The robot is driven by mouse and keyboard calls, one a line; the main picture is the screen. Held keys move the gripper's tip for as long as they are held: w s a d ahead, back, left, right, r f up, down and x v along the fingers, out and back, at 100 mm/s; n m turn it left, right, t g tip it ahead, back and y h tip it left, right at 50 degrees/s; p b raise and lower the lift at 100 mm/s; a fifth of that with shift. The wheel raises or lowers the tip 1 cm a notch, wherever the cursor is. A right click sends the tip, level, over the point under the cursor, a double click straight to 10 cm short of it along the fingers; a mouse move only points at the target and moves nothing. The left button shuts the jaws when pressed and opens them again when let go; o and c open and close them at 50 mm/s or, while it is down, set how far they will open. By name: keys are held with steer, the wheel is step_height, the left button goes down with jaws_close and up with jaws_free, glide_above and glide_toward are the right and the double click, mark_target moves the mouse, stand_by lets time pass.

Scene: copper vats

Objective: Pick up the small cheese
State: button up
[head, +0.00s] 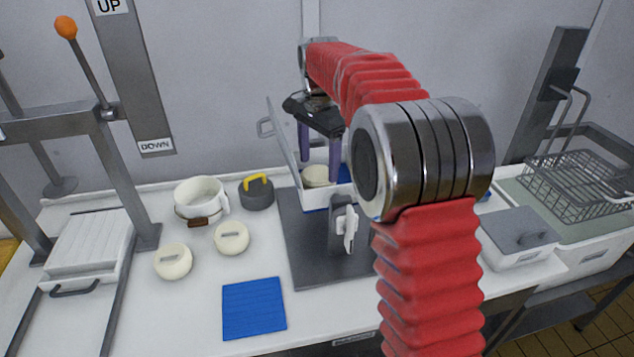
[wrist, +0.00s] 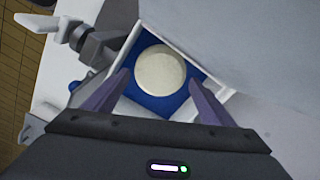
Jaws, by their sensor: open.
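A round, pale cheese (head: 316,176) lies on a blue lining (wrist: 143,101) inside a white open box (head: 314,198). In the wrist view the cheese (wrist: 160,71) shows whole, near the top middle. My gripper (head: 320,169) is open and points down over the box, with its purple fingers apart. In the wrist view the gripper (wrist: 158,77) has one fingertip on each side of the cheese, with visible gaps. I cannot tell how far above it the tips are. Two more pale cheeses with slots on top, one at left (head: 173,262) and one nearer the box (head: 231,239), lie on the counter.
The box's grey lid (head: 284,140) stands open close to my gripper's left. A white pot (head: 201,197) and a dark weight with a yellow handle (head: 257,192) stand left of it. A blue mat (head: 253,308) lies in front. A wire basket (head: 575,180) is at right.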

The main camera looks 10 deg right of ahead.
mark_target(318, 172)
steer(key=shift+f, duration=0.1)
steer(key=shift+a+f, duration=0.1)
steer(key=shift+f, duration=2.5)
steer(key=shift+c, duration=0.2)
steer(key=c, duration=1.1)
steer(key=shift+r, duration=0.1)
step_height(318, 172, up, 18)
